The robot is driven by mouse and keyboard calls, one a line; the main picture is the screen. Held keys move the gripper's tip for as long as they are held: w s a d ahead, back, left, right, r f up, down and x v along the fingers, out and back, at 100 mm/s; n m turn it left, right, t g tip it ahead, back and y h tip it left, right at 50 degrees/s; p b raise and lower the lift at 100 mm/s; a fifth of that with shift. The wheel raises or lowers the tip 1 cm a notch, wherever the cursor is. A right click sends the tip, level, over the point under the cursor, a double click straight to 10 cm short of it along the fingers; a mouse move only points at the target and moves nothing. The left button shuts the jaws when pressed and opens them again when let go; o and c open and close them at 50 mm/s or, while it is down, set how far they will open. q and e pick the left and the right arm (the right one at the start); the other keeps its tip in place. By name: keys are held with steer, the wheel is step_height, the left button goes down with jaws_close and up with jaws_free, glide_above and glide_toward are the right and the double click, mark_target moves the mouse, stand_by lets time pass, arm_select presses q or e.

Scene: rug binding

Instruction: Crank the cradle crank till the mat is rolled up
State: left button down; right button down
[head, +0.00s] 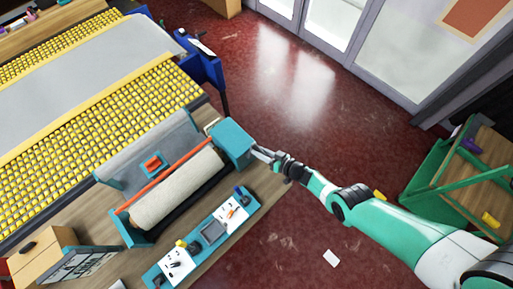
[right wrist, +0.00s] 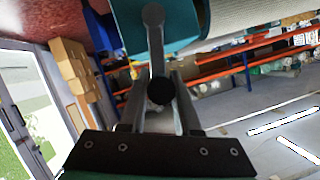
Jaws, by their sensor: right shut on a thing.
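The cradle (head: 232,141) has teal end blocks and stands on the wooden bench. A thick cream roll of mat (head: 178,188) lies between its ends; part of it also shows at the top of the right wrist view (right wrist: 245,14). My right gripper (head: 264,154) is at the cradle's right end block. In the right wrist view the grey crank arm (right wrist: 155,45) hangs down from the teal end, and my fingers are shut around its dark knob (right wrist: 160,91). The crank is mostly hidden by my gripper in the head view. My left gripper is not in view.
A teal tool tray (head: 213,232) lies in front of the cradle, and an orange-red bar (head: 165,180) runs behind the roll. A yellow-gridded table (head: 90,120) fills the left. A green-framed wooden stand (head: 450,190) is at right. Red floor between is mostly open.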

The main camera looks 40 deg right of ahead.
steer(key=shift+s+f, duration=0.1)
steer(key=shift+f, duration=0.05)
stand_by(0.4)
steer(key=c, duration=0.9)
jaws_free()
steer(key=shift+s+d+r+p, duration=0.1)
steer(key=shift+s+r+p, duration=0.15)
steer(key=shift+r+p, duration=0.15)
steer(key=p+v, duration=0.5)
steer(key=shift+s+d+r, duration=0.1)
steer(key=shift+s+r, duration=0.05)
steer(key=shift+r, duration=0.2)
steer(key=v, duration=0.2)
steer(key=f+v, duration=0.1)
steer(key=v, duration=0.2)
steer(key=shift+s+b, duration=0.35)
